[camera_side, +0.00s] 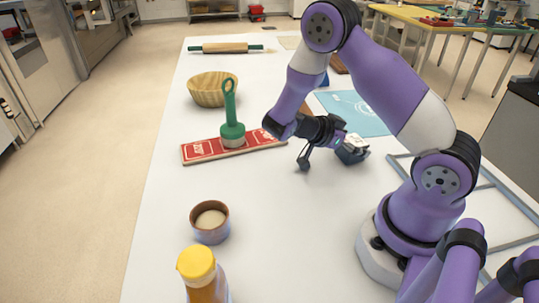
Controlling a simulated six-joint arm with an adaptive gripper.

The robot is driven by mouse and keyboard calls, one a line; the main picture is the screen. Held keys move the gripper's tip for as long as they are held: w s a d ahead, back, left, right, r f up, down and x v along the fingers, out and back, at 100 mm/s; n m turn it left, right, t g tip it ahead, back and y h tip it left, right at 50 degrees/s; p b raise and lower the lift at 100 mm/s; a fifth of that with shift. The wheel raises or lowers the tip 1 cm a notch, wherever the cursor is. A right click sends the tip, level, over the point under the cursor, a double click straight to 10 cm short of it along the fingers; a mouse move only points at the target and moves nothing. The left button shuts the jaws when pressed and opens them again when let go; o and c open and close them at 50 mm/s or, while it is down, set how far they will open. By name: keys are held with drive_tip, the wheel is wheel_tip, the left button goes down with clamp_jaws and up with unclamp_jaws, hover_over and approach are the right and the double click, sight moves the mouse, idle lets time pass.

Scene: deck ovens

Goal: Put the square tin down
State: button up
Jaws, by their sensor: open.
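A small, dark blue-grey boxy thing with a pale top (352,150), which looks like the square tin, is at the middle right of the white table, near the front edge of the light blue mat. My gripper (322,152) is low over the table at its left, with the fingers spread open. One dark finger hangs clear on the left side; the other is close to the tin. I cannot tell whether that finger touches the tin, or whether the tin rests fully on the table. My wrist hides part of the area behind.
A red patterned board (200,151) with a green-handled tool (231,128) lies left of my gripper. A wooden bowl (212,91) and rolling pin (225,48) are behind. A brown cup (210,231) and yellow-capped bottle (197,264) stand in front. The front middle table is clear.

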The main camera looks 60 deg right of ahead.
sight(351, 139)
drive_tip(key=c, duration=1.4)
drive_tip(key=shift+o, duration=0.2)
drive_tip(key=shift+r, duration=0.1)
drive_tip(key=shift+n+t, duration=0.3)
drive_tip(key=shift+t, duration=0.1)
drive_tip(key=r, duration=0.9)
drive_tip(key=shift+w+d, duration=0.35)
drive_tip(key=w+d+r+n+t+h, duration=0.1)
drive_tip(key=w+d+n+t, duration=0.35)
drive_tip(key=w, duration=0.25)
drive_tip(key=w+d+r+n+t, duration=0.1)
drive_tip(key=w+d+n+t, duration=0.2)
drive_tip(key=w+n+t, duration=0.3)
drive_tip(key=s+d+f, duration=0.1)
drive_tip(key=d+f, duration=0.1)
drive_tip(key=d, duration=0.1)
drive_tip(key=s+d+f, duration=0.1)
drive_tip(key=d+f, duration=0.1)
drive_tip(key=d, duration=0.1)
drive_tip(key=s+d+f, duration=0.2)
drive_tip(key=d, duration=0.1)
drive_tip(key=shift+d+f, duration=0.25)
drive_tip(key=shift+d, duration=0.1)
drive_tip(key=shift+d+f, duration=0.15)
drive_tip(key=shift+f, duration=1.95)
